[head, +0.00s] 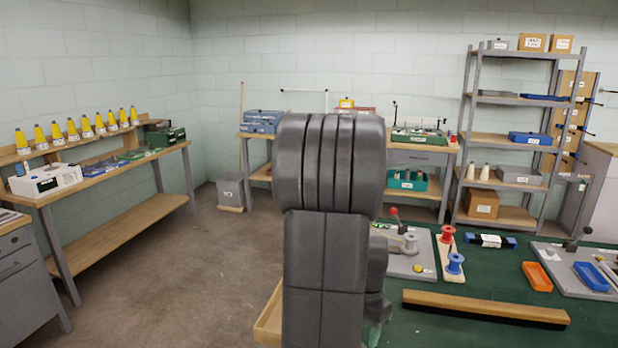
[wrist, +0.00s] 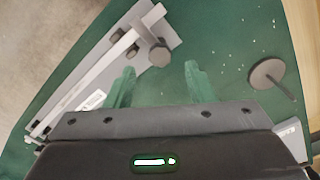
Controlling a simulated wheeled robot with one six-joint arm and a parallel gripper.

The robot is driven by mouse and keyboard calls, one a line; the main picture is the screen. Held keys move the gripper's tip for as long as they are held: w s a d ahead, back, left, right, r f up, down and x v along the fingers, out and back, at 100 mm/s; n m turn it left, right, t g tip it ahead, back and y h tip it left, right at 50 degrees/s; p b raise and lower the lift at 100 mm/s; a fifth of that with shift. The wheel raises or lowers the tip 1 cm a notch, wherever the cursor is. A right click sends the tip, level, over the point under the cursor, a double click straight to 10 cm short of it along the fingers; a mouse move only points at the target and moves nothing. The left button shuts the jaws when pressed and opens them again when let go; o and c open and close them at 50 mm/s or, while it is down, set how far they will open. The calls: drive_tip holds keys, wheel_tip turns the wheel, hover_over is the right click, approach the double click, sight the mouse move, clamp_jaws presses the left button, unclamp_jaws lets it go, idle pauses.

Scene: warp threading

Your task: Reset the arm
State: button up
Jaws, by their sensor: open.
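My gripper (wrist: 159,69) shows in the wrist view as two green fingers standing well apart. Nothing shows between them except green mat. In the head view my dark grey arm stands upright in the middle of the picture. There, only a bit of a green finger shows low beside it, and the rest of the gripper is hidden. In the wrist view a grey plate with a pale bar (wrist: 85,85) and a dark knob lies beyond and left of the fingers. A dark disc with a thin pin (wrist: 266,74) lies to their right.
The green worktable (head: 450,325) carries a red spool (head: 447,234), a blue spool (head: 455,263), an orange tray (head: 537,277), a blue tray (head: 591,276) and a long wooden brush (head: 485,307). A shelf rack (head: 510,140) stands behind. The floor (head: 190,280) at left is clear.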

wheel_tip(320, 180, down, 5)
drive_tip(key=shift+s, duration=0.1)
drive_tip(key=shift+r+n, duration=0.2)
drive_tip(key=shift+n, duration=0.3)
drive_tip(key=shift+n+p, duration=0.3)
drive_tip(key=shift+n, duration=0.4)
drive_tip(key=n+p, duration=0.1)
drive_tip(key=n, duration=0.5)
drive_tip(key=shift+p, duration=0.35)
drive_tip(key=n+p, duration=0.2)
drive_tip(key=n, duration=0.3)
drive_tip(key=shift+r, duration=0.1)
drive_tip(key=shift+n+p, duration=1.1)
drive_tip(key=shift+n, duration=1.2)
